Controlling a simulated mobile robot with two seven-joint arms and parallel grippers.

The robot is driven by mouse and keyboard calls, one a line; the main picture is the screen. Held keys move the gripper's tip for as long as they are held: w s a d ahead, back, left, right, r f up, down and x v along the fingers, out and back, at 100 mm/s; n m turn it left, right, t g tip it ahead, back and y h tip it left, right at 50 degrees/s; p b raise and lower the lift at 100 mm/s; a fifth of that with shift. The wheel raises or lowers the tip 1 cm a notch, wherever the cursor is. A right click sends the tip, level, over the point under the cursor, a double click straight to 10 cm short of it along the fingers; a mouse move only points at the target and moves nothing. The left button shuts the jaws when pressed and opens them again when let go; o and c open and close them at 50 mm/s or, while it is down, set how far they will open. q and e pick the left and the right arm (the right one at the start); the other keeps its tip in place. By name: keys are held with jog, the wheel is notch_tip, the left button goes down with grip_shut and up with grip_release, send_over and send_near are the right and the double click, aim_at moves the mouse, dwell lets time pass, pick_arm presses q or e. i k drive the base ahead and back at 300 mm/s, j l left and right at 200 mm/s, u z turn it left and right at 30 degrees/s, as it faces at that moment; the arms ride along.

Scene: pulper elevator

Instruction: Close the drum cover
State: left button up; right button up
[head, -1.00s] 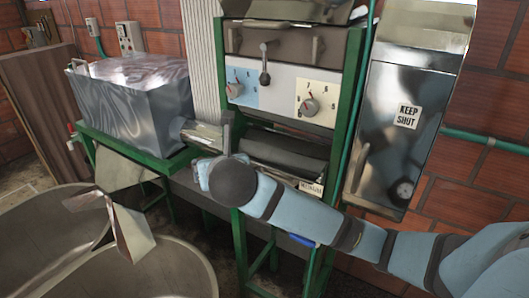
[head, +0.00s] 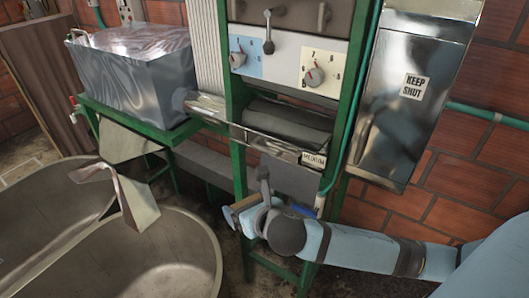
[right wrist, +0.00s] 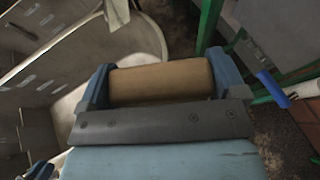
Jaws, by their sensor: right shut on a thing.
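A dark rounded drum or drum cover (head: 290,125) shows in the opening of the green-framed machine, above a long silver bar; I cannot tell which it is. A flat grey panel (head: 293,180) is below it. My right gripper (head: 245,213) is low in front of the machine, below the drum. It is shut on a brown cylindrical handle (right wrist: 160,82), which lies across between the blue fingers in the right wrist view. A short grey arm (head: 264,185) stands up beside the gripper. What the handle joins is hidden.
Large metal tubs (head: 165,255) are at the lower left, with a bent chute (head: 130,195) above them. A silver tank (head: 130,75) stands at the left. A metal cabinet marked "KEEP SHUT" (head: 400,125) is at the right.

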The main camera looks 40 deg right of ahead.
aim_at(309, 140)
jog(key=j+z, duration=0.1)
jog(key=z, duration=0.25)
jog(key=k+j+z, duration=0.1)
jog(key=z, duration=0.25)
jog(key=j+z, duration=0.1)
jog(key=z, duration=0.2)
